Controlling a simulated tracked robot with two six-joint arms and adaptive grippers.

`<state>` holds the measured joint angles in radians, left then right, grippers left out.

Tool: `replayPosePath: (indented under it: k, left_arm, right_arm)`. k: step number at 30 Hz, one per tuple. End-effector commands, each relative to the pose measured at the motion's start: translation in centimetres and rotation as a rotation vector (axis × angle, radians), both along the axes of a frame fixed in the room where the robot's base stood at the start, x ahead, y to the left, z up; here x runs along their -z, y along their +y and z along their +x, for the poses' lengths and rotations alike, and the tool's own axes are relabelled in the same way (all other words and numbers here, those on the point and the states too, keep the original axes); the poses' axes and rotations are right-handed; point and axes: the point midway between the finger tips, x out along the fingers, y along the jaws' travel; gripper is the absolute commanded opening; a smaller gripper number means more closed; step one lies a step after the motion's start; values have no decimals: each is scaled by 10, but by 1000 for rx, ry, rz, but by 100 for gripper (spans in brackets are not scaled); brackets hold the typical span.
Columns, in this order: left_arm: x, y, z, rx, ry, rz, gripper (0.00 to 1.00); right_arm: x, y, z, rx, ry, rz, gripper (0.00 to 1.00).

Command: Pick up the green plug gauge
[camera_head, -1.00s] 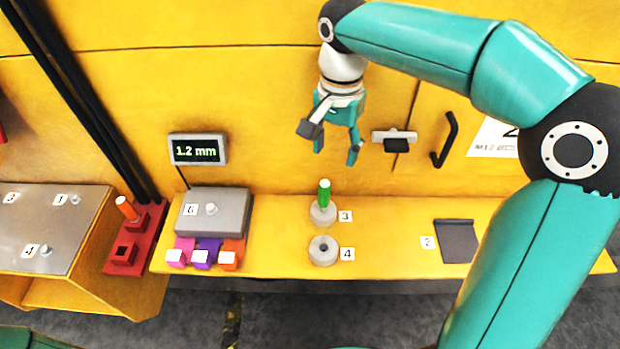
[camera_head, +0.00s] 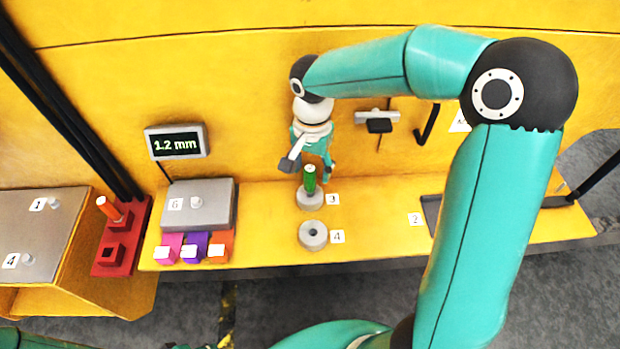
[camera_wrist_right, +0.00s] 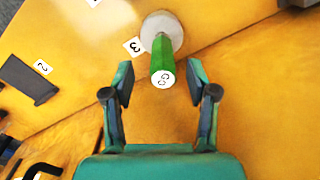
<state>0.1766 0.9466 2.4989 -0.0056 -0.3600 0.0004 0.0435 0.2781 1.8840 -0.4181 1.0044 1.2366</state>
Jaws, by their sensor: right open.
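The green plug gauge (camera_head: 310,180) stands upright in a round grey holder (camera_head: 311,199) by the label 3 on the yellow ledge. In the right wrist view the gauge (camera_wrist_right: 163,64) shows a white end marked "GO", and its holder (camera_wrist_right: 161,31) is behind it. My right gripper (camera_head: 312,170) is open and empty, close behind the gauge in the head view. In the right wrist view its fingers (camera_wrist_right: 162,92) are spread, with the gauge's marked end ahead of and roughly between the fingertips. My left gripper is not in view.
An empty round holder (camera_head: 313,236) stands in front, by label 4. A grey box (camera_head: 222,196), small coloured blocks (camera_head: 197,241) and a "1.2 mm" display (camera_head: 175,142) are to the left. A red stand (camera_head: 113,262) holds an orange-handled piece (camera_head: 109,208).

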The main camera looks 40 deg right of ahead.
Motion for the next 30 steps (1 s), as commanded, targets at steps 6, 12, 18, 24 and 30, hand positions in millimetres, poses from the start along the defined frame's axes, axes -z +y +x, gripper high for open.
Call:
replayPosePath:
  k: [6, 12, 18, 24, 30]
  left_arm:
    - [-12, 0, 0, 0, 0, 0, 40]
    - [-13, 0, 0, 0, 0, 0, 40]
    - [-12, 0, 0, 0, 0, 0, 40]
    - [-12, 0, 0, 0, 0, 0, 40]
    - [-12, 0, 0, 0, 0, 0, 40]
  right_arm:
    - [29, 5, 1, -3, 6, 1, 58]
    - [47, 5, 1, -2, 3, 1, 58]
    - [47, 5, 2, -2, 1, 0, 58]
    - [47, 5, 2, -2, 0, 1, 26]
    - [47, 5, 2, -2, 0, 1, 0]
